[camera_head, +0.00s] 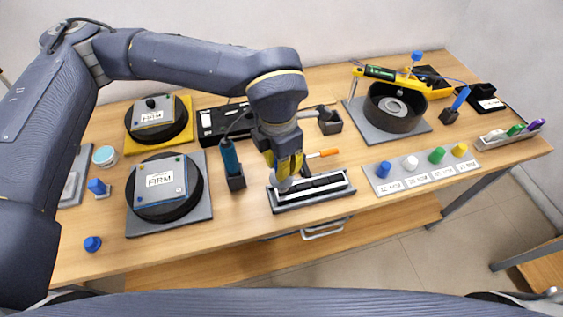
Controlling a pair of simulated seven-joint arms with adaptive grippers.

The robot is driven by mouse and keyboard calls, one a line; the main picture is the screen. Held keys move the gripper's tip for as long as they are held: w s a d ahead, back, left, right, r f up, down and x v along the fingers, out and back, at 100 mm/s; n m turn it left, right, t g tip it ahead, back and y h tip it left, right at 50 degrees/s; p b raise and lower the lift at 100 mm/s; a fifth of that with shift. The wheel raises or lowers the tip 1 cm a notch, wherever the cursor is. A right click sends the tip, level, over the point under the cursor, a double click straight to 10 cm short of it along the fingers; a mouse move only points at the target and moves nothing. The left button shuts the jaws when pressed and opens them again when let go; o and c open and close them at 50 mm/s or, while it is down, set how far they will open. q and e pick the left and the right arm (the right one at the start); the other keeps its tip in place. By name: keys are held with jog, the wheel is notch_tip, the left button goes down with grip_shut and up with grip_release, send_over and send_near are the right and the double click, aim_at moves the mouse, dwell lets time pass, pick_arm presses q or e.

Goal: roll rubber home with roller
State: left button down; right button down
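A dark tray (335,191) with pale strips and a black strip in it lies near the middle of the table's front edge. My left gripper (285,176), with yellow fingers, points down over the tray's left end. A small pale grey rounded piece shows at its fingertips; I cannot tell if it is gripped. I cannot tell for certain which piece is the roller or which is the rubber. My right gripper is out of view.
Left of the tray stand a blue-handled tool in a dark holder (236,183) and a round black pad with a labelled plate (165,181). Right are a strip of coloured knobs (423,171) and a black ring (395,107).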

pick_arm(q)
jog(key=shift+f, duration=0.7)
dwell(0.4)
jog(key=shift+d, duration=0.15)
jog(key=shift+w+d+f, duration=0.15)
jog(key=shift+w+d, duration=0.05)
jog(key=shift+d, duration=0.7)
jog(key=shift+d, duration=0.15)
jog(key=shift+w+d, duration=0.35)
jog(key=shift+d, duration=0.55)
jog(key=shift+w+d, duration=0.25)
jog(key=shift+d, duration=0.75)
jog(key=shift+d, duration=0.1)
